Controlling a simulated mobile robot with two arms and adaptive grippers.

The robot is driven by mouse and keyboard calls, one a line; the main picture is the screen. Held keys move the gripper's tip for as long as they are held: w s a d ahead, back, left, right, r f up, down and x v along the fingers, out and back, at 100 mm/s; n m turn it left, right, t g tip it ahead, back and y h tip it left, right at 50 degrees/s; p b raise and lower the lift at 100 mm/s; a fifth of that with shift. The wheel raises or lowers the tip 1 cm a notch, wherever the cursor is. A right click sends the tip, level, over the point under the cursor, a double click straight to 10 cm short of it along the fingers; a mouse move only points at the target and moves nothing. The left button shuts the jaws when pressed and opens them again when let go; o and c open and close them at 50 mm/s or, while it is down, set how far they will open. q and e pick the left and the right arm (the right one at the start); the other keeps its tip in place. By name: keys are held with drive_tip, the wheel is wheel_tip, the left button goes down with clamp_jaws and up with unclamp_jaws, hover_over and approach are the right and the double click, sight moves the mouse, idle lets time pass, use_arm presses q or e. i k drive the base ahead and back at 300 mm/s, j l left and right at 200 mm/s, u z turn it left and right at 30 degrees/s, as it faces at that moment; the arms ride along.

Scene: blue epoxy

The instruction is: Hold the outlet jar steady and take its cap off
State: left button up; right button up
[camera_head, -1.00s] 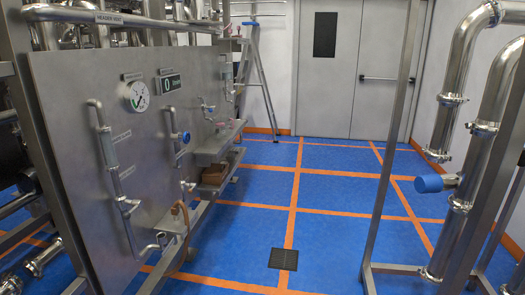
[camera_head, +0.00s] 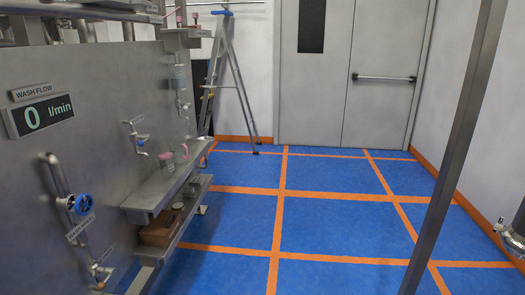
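A small jar-like vessel with a pinkish cap (camera_head: 167,158) stands on the steel shelf (camera_head: 150,196) along the panel, below a small tap (camera_head: 138,140). It is too small and far to read any label, so I cannot tell if it is the outlet jar. A pink item (camera_head: 185,150) is just right of it. A clear bluish vessel (camera_head: 179,77) is mounted higher on the panel's far end. Neither of my grippers is in view.
A steel panel with a flow display (camera_head: 40,114) and a blue-handled valve (camera_head: 82,204) lines the left. A brown box (camera_head: 160,228) sits on the lower shelf. A stepladder (camera_head: 232,75) stands at the back. A steel post (camera_head: 458,140) rises at right. The blue floor (camera_head: 330,225) between is clear.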

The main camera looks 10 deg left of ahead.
sight(167, 166)
drive_tip(key=i+u, duration=0.2)
drive_tip(key=i, duration=0.25)
drive_tip(key=i+l+u, duration=0.15)
drive_tip(key=i, duration=0.3)
drive_tip(key=i+l+u, duration=0.2)
drive_tip(key=i, duration=0.25)
drive_tip(key=i+l+u, duration=0.2)
drive_tip(key=i, duration=0.25)
